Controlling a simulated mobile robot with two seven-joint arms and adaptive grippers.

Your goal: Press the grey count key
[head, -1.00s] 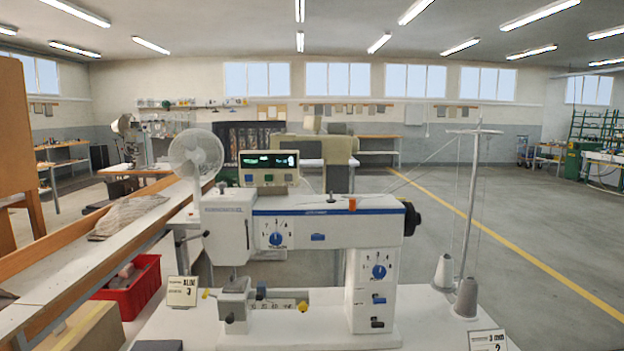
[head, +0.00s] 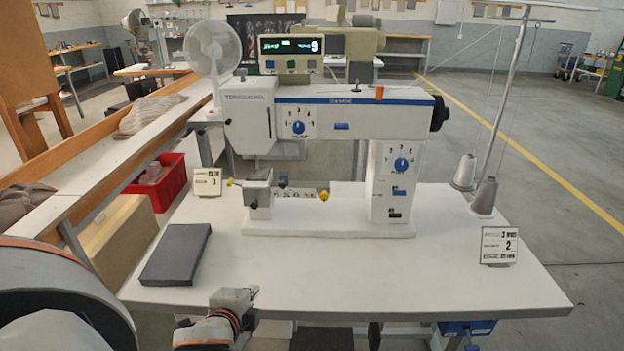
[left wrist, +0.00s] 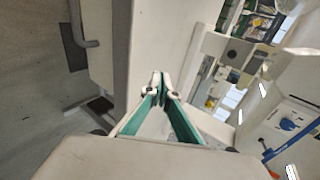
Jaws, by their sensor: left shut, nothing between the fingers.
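The keys are too small to tell for sure which is the grey count key. My left gripper (head: 252,292) is low at the table's front edge, well below and in front of the panel. In the left wrist view its fingertips (left wrist: 158,82) meet, shut and empty. My right gripper is not in view.
A dark grey pad (head: 176,255) lies on the table (head: 470,270) at left. A white fan (head: 213,46) stands left of the panel. Two sign cards (head: 498,246), thread cones (head: 484,196) and a tall thread stand (head: 505,95) are around the press. The front right tabletop is clear.

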